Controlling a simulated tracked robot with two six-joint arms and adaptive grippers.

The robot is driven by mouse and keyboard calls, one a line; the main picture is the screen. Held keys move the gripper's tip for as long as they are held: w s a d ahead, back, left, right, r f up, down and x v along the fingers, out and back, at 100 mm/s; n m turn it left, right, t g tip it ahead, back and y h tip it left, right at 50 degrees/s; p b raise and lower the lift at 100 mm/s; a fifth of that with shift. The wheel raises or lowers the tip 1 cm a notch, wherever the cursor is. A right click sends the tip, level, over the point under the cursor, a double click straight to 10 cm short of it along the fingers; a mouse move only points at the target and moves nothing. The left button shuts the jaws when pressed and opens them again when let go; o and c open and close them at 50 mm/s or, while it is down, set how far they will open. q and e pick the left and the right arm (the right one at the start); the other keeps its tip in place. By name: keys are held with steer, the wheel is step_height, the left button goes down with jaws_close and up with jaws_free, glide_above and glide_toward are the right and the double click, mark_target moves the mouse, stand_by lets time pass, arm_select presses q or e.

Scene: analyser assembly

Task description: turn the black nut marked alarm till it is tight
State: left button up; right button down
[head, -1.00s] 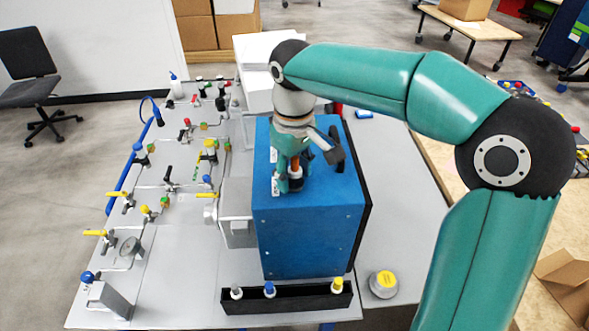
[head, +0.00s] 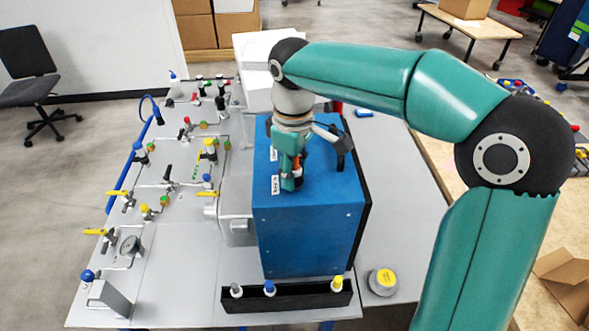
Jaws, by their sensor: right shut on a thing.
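The blue analyser box (head: 306,235) stands on the grey table, with small white labels (head: 275,185) on its top, too small to read here. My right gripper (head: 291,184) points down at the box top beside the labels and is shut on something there. The black nut is hidden by the fingers, so I cannot see its marking or how it sits. A bit of orange shows between the fingers. My left gripper is not in view.
A black handle (head: 340,150) stands on the box top, close to the gripper. A black rack (head: 300,299) with several capped bottles lies in front. A panel of pipes and valves (head: 165,190) fills the left. The table right of the box is mostly clear.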

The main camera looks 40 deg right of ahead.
steer(key=m, duration=0.5)
steer(key=shift+d, duration=0.1)
steer(key=m, duration=0.5)
steer(key=c, duration=0.9)
jaws_free()
steer(key=shift+r, duration=5)
